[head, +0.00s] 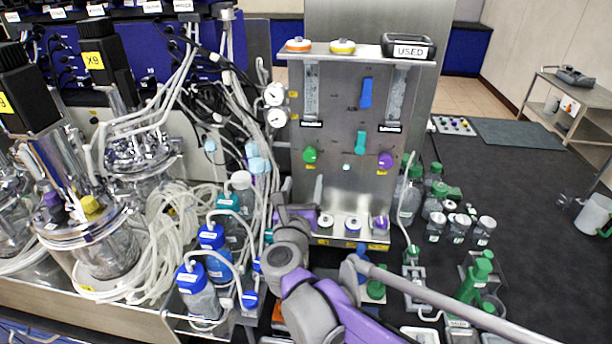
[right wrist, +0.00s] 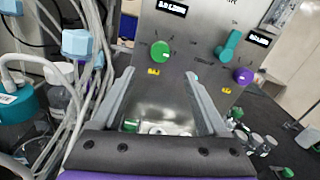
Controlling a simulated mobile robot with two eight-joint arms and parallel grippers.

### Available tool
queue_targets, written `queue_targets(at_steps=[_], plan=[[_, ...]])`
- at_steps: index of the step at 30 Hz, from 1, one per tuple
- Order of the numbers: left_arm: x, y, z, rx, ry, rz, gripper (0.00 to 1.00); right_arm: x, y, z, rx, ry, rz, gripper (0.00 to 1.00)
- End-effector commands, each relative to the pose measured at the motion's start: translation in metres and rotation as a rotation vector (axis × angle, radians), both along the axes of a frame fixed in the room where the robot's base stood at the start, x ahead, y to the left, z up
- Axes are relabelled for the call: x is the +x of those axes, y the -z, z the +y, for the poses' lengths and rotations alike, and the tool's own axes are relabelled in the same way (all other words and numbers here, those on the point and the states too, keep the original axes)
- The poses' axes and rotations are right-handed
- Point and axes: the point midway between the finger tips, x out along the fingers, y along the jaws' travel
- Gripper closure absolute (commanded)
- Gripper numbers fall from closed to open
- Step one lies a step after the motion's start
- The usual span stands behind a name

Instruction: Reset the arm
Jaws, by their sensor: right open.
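My right gripper (head: 302,186) is in front of the lower left part of the upright metal control panel (head: 340,110) in the head view. In the right wrist view, the right gripper (right wrist: 160,76) has its two grey fingers spread apart with nothing between them. The panel's green knob (right wrist: 161,51) shows just beyond and between the fingertips, and its purple knob (right wrist: 243,75) is to the right. I cannot tell whether a fingertip touches the panel. My purple and grey right arm reaches up from the bottom of the head view. My left gripper does not show.
Blue-capped bottles (head: 212,240) and loose white tubing crowd the left side, beside glass bioreactor vessels (head: 108,250). Green-capped bottles (head: 473,280) and small jars (head: 458,228) stand to the right. The dark bench top (head: 530,210) is mostly clear farther right.

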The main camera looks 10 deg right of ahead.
Motion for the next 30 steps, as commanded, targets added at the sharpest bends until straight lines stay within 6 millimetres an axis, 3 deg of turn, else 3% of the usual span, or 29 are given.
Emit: queue_targets(at_steps=[16, 19, 23, 25, 28, 30], plan=[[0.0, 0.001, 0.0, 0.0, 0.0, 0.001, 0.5, -0.007, -0.001, 0.001, -0.005, -0.001, 0.0, 0.23], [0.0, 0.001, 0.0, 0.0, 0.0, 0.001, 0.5, -0.009, -0.006, 0.002, -0.088, -0.042, 0.002, 0.23], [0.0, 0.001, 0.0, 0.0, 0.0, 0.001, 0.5, -0.021, -0.017, 0.008, -0.433, -0.19, 0.025, 0.23], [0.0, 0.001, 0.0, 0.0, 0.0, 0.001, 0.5, -0.037, -0.014, 0.014, -0.724, -0.306, 0.052, 0.23], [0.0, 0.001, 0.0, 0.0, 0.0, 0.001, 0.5, -0.068, 0.012, 0.021, -1.185, -0.486, 0.113, 0.23], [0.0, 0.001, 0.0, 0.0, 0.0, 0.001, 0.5, -0.096, 0.044, 0.018, -1.503, -0.621, 0.17, 0.23]])
